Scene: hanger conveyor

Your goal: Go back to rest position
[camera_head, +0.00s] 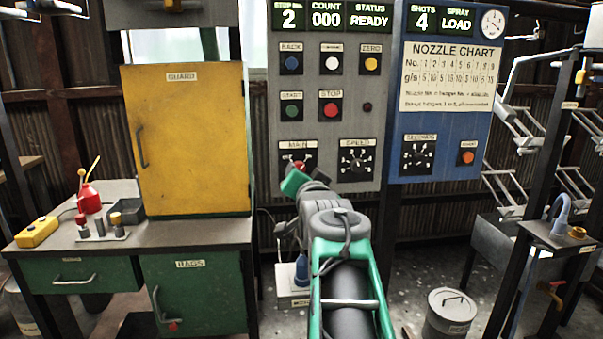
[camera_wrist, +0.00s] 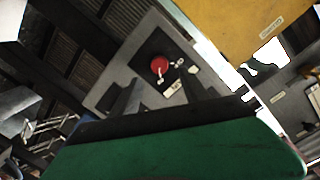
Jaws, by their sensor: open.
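My green arm reaches up from the bottom of the head view toward the grey control panel (camera_head: 325,120). The green end of my gripper shows in front of the panel's lower left part, just below the MAIN switch (camera_head: 299,168). The red knob of the MAIN switch (camera_wrist: 160,65) lies beyond the fingertips, on the tilted-looking panel. The gap between fingertips and knob is hard to judge.
A yellow GUARD cabinet (camera_head: 185,140) stands on a bench (camera_head: 60,240) at left. A blue panel (camera_head: 440,100) with a nozzle chart adjoins the grey one. A bin (camera_head: 450,312) and a small stand (camera_head: 552,238) are at right. Some floor between shows bare.

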